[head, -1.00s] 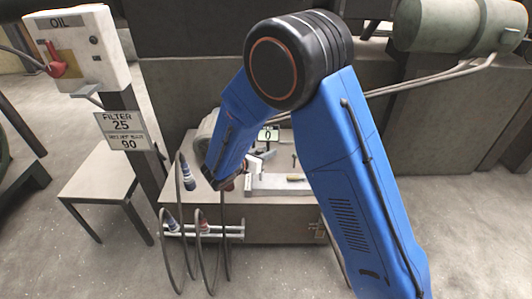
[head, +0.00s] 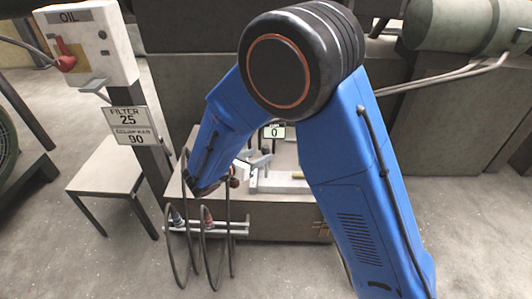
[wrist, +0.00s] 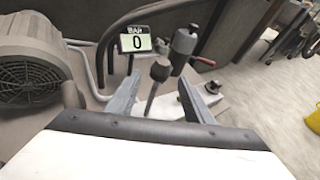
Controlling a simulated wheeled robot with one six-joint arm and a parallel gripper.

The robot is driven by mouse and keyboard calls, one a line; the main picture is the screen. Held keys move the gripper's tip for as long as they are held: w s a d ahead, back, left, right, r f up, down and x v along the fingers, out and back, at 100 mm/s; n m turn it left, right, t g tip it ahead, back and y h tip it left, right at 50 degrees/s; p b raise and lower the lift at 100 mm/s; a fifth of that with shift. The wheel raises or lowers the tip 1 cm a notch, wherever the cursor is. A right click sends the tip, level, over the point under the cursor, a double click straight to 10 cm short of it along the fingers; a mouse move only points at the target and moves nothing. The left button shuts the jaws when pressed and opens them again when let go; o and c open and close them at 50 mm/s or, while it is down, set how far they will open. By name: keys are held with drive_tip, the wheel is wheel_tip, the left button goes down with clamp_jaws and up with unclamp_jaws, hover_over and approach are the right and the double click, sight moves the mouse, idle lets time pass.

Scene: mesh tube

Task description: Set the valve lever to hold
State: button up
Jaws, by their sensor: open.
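In the wrist view, a lever (wrist: 154,88) with a dark rounded knob on a thin stem stands between the fingers of my gripper (wrist: 160,82). The fingers are apart, one on each side of it, and no contact shows. A grey upright cylinder with a red handle (wrist: 206,62) stands just behind and to the right. No "hold" marking is readable, so I cannot tell which lever position is which. In the head view my arm covers most of the gripper and part of the bench top.
A gauge display (wrist: 137,40) reads 0; it also shows in the head view (head: 275,132). A finned motor (wrist: 32,60) is on the left. Hoses (head: 205,250) hang at the bench front (head: 275,210).

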drive_tip(key=v, duration=0.8)
drive_tip(key=shift+s+a, duration=0.15)
drive_tip(key=shift+s, duration=0.1)
drive_tip(key=shift+r, duration=0.1)
drive_tip(key=s+d+r+m+g, duration=0.2)
drive_tip(key=d+r+m+g, duration=0.15)
drive_tip(key=d, duration=0.55)
drive_tip(key=s+d+r+m+g+y, duration=0.1)
drive_tip(key=s+d+r+m+g, duration=0.1)
drive_tip(key=d+m, duration=0.5)
drive_tip(key=s+d+r+m+g, duration=0.2)
drive_tip(key=d+r+m+g, duration=0.1)
drive_tip(key=d, duration=0.8)
drive_tip(key=s+d+r+m+t+y, duration=0.1)
drive_tip(key=s+d+m+y, duration=0.3)
drive_tip(key=s+m, duration=0.4)
drive_tip(key=s+d+r+m+t+y, duration=0.1)
drive_tip(key=s+d+r+m+y, duration=0.2)
drive_tip(key=s+d+m, duration=0.3)
drive_tip(key=s+m+y, duration=0.1)
drive_tip(key=s+m, duration=0.1)
drive_tip(key=s, duration=0.3)
drive_tip(key=shift+s+d+r, duration=0.2)
drive_tip(key=shift+r, duration=0.1)
